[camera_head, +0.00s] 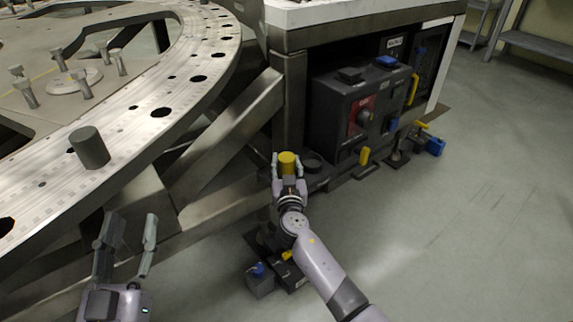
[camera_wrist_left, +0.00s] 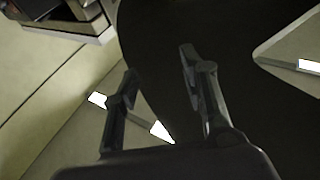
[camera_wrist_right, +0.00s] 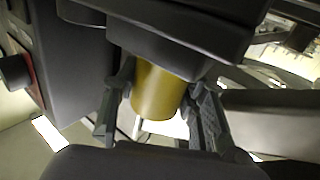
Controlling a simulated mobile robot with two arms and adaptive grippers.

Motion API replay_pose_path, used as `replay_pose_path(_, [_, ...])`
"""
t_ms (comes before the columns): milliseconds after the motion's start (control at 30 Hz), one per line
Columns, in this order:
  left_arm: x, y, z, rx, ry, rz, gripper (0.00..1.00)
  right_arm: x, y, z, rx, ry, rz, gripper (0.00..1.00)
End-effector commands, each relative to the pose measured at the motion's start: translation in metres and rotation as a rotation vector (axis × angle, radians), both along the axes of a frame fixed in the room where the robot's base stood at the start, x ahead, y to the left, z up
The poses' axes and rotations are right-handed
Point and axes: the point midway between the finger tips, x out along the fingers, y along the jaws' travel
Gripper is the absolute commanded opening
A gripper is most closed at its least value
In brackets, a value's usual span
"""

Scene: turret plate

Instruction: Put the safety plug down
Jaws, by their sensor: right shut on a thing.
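The safety plug is a yellow cylinder (camera_head: 288,161). In the right wrist view the yellow cylinder (camera_wrist_right: 158,92) sits between both fingers, against a dark block. My right gripper (camera_head: 288,168) is shut on it, low in front of the dark control box. It also shows in the right wrist view (camera_wrist_right: 160,105). My left gripper (camera_head: 128,232) is open and empty, with its fingers pointing up beside the turret plate. In the left wrist view its fingers (camera_wrist_left: 157,80) stand apart with nothing between them.
The dark control box (camera_head: 360,108) with a red panel stands under the white-edged bench. A dark round socket (camera_head: 312,164) lies just right of the plug. The large metal turret plate (camera_head: 185,95) carries a dark cylinder (camera_head: 90,147).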

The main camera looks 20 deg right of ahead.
Motion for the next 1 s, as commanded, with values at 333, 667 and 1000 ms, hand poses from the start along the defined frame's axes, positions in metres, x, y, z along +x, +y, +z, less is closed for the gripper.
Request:
replay_pose_path(333, [-0.003, 0.000, 0.009, -0.015, -0.054, -0.002, 0.40, 0.000, 0.000, -0.001, 0.000, -0.002, 0.000, 0.07])
replay_pose_path(667, [-0.005, -0.002, 0.017, -0.025, -0.091, -0.008, 0.40, 0.000, 0.000, -0.002, 0.001, 0.000, 0.000, 0.50])
replay_pose_path(1000, [-0.005, -0.002, 0.016, -0.024, -0.087, -0.007, 0.40, 0.000, 0.000, -0.002, 0.001, 0.000, 0.000, 0.59])
